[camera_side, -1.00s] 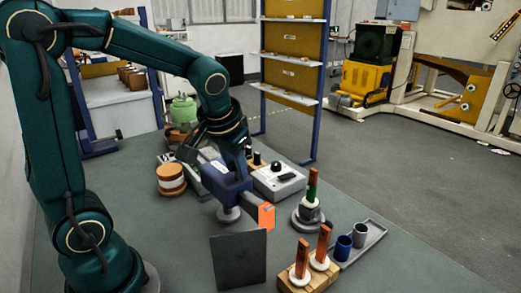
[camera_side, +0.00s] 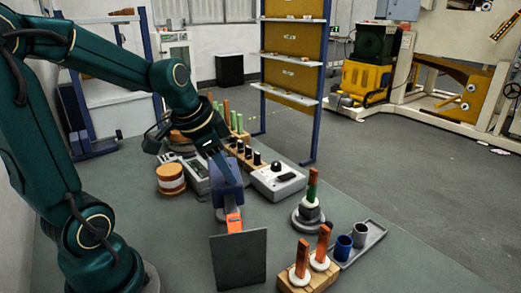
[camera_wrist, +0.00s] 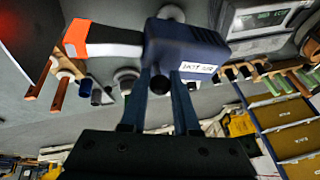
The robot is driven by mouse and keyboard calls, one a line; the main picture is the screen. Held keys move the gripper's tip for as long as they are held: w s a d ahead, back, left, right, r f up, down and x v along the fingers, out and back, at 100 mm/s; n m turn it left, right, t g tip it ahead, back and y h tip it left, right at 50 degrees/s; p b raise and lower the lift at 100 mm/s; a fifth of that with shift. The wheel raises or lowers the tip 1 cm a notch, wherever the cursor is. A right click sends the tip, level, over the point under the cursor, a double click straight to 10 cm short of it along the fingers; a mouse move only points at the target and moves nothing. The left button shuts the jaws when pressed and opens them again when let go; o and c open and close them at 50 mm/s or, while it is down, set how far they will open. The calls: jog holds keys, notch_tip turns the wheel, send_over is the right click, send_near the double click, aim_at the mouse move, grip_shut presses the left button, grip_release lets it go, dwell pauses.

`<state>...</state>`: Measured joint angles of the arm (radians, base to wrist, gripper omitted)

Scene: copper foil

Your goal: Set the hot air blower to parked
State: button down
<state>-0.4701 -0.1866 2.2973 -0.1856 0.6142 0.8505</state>
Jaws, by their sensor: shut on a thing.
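The hot air blower is dark blue with a grey barrel and an orange nozzle tip. In the side view the blower (camera_side: 227,178) hangs in my gripper (camera_side: 216,150), with its orange tip pointing down and towards the camera, just above a dark upright panel (camera_side: 239,260). In the wrist view the blower (camera_wrist: 190,45) lies across the ends of my gripper's fingers (camera_wrist: 160,85), its orange tip at the left. My gripper is shut on it. A grey round base (camera_side: 220,215) shows partly behind the barrel; I cannot tell whether they touch.
A grey control box (camera_side: 277,181) and a meter-like box (camera_side: 196,176) stand behind. A copper-coloured spool (camera_side: 171,178) is at left. A round stand (camera_side: 308,216), a wooden block with upright strips (camera_side: 308,278) and a tray with cups (camera_side: 374,236) are at right.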

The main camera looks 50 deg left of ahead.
aim_at(219, 188)
jog(key=shift+f, duration=0.1)
jog(key=c, duration=0.7)
grip_release()
jog(key=shift+s, duration=0.1)
jog(key=shift+o, duration=0.2)
jog(key=shift+v, duration=2.6)
jog(key=shift+d, duration=0.1)
jog(key=s+d+f+n+h, duration=0.1)
jog(key=s+d+f+n, duration=0.1)
jog(key=s+d, duration=0.5)
jog(key=shift+d+f+n+t, duration=0.2)
jog(key=shift+d+n+t, duration=0.2)
jog(key=shift+d, duration=0.7)
